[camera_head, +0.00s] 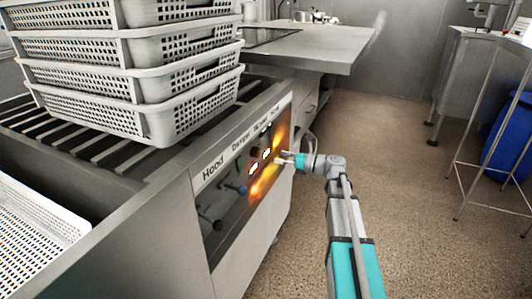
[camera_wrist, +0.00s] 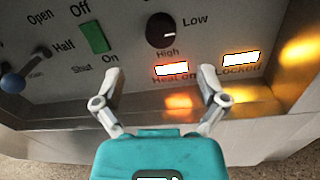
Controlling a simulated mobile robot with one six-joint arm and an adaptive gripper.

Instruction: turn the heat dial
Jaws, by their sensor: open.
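The heat dial (camera_wrist: 161,30) is a round black knob with a white mark, in the upper middle of the wrist view. "Low" is printed to its right and "High" below it. My gripper (camera_wrist: 160,73) is open and empty, its two fingers spread below the dial in the picture, either side of the lit "Heat on" lamp (camera_wrist: 172,69). The fingers appear apart from the dial. In the head view my gripper (camera_head: 285,159) points left at the front panel (camera_head: 222,222) of the counter. The dial is too small to make out surely there.
A lit "Locked" lamp (camera_wrist: 240,59) is right of the dial. A green switch (camera_wrist: 95,37) and a blue-knobbed lever (camera_wrist: 13,82) are to its left. Stacked perforated baskets (camera_head: 100,113) stand on the counter.

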